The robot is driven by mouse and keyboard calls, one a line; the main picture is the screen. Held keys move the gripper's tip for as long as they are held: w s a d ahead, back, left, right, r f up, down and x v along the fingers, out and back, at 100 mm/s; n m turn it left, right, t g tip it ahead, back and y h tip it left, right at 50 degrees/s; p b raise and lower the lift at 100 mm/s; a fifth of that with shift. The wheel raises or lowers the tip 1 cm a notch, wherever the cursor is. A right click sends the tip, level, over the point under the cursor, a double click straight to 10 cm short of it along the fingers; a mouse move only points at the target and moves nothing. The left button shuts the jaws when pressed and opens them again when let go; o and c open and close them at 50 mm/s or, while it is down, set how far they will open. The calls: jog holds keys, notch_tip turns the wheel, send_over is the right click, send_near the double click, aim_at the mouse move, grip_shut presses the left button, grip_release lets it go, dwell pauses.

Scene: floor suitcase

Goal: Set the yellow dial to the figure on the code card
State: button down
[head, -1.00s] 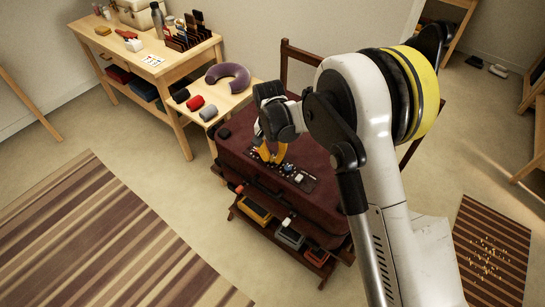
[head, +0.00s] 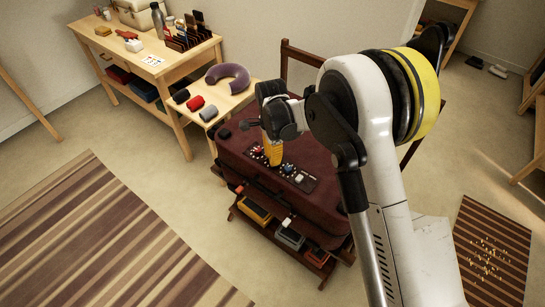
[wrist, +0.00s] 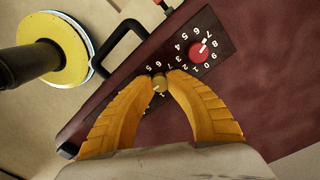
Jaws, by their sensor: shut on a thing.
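The yellow dial (wrist: 159,86) sits on a dark panel (wrist: 128,96) on the maroon suitcase (wrist: 265,85). My gripper (wrist: 160,75) is shut on the dial, one orange fingertip on each side. White figures show around the dial's upper edge; the fingers cover others, and I cannot read its setting.
A red dial (wrist: 198,52) with its own ring of figures is close beside my gripper. A black suitcase handle (wrist: 118,45) stands nearby. The suitcase rests on a wooden rack (head: 284,60). A low bench with a neck pillow (head: 228,77) stands behind.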

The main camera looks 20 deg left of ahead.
jog(key=shift+m, duration=1.2)
jog(key=c, duration=1.2)
grip_release()
jog(key=shift+c, duration=0.2)
jog(key=shift+r, duration=0.1)
notch_tip(320, 180, up, 12)
jog(key=shift+w, duration=0.2)
